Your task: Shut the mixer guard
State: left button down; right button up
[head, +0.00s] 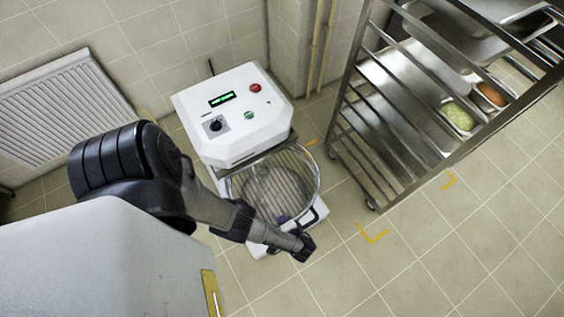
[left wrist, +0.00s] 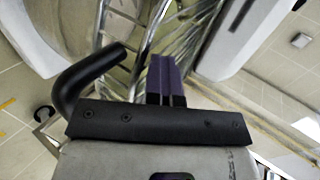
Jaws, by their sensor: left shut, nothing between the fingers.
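The white mixer (head: 232,112) stands on the floor at the middle of the head view. Its wire guard (head: 268,172) lies in front of the control head, its bars crossing over the bowl. I cannot tell exactly how far the guard is swung. My left arm reaches in from the left, low across the front of the mixer. My left gripper, with purple fingers (head: 283,218), is at the front side of the bowl. In the left wrist view the fingers (left wrist: 164,72) are together and empty, close to wire bars (left wrist: 190,40); contact is unclear. My right gripper is not in view.
A steel rack (head: 376,160) with trays and food pans (head: 457,115) stands to the right of the mixer. A radiator (head: 65,108) is on the left wall. Yellow corner marks (head: 372,234) lie on the tiled floor, which is free at the lower right.

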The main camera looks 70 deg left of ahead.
pick_arm(q)
jog(key=shift+s+a+f, duration=0.2)
jog(key=shift+s+f, duration=0.1)
jog(key=shift+f, duration=0.35)
notch_tip(320, 180, up, 6)
jog(key=p, duration=0.5)
jog(key=shift+f, duration=0.2)
jog(key=w+d+r, duration=0.2)
jog(key=d+r, duration=0.1)
jog(key=d, duration=0.6)
jog(key=shift+w+d, duration=0.3)
jog(key=shift+w, duration=0.05)
